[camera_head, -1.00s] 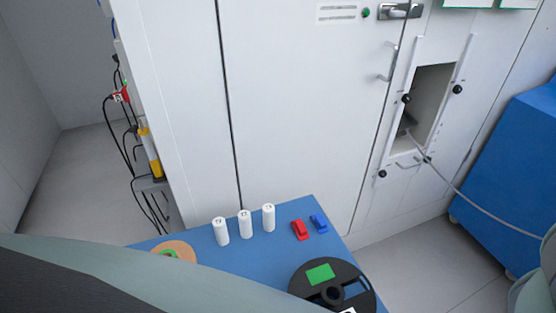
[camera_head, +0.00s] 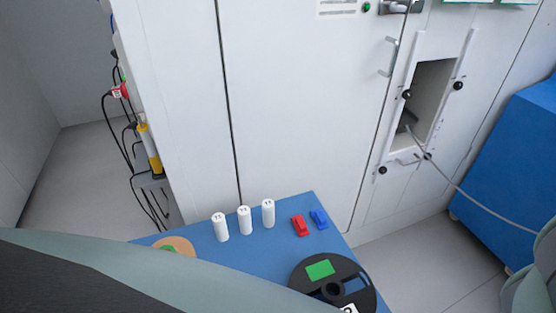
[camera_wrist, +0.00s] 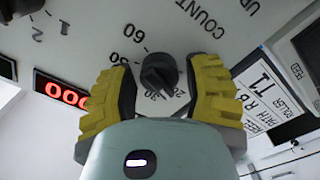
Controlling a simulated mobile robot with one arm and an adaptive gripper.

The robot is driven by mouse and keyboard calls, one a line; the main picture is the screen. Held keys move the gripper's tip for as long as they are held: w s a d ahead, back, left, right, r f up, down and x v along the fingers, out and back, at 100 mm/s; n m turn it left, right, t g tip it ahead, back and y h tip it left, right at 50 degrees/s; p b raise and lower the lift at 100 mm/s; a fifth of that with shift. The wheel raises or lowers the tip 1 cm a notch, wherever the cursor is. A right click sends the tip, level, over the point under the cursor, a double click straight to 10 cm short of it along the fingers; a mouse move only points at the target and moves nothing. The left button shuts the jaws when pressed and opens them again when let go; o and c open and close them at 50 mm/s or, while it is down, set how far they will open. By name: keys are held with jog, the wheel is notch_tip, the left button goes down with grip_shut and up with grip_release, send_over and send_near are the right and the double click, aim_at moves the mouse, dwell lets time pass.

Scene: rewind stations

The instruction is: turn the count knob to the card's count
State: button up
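The black count knob (camera_wrist: 158,74) is in the middle of the wrist view, on a pale panel with printed numbers around it, 60 and 50 among them. The word COUNT (camera_wrist: 200,18) is printed beside it. My gripper (camera_wrist: 165,80) has yellow ridged fingers spread on either side of the knob, with a gap visible at each side. A white card (camera_wrist: 262,95) at right reads ROLLER, PATH RB and 11 at a slant; part of it is hidden behind a finger. My gripper and the knob do not show in the head view.
A red digit display (camera_wrist: 62,92) and another dial's numbers lie left of the knob. In the head view, a blue table (camera_head: 205,243) bears white cylinders (camera_head: 245,220), red (camera_head: 300,226) and blue (camera_head: 319,219) clips and a black reel (camera_head: 300,275). A blue cabinet (camera_head: 515,170) stands at right.

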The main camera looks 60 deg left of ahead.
jog(key=shift+o, duration=1.2)
jog(key=v, duration=1.2)
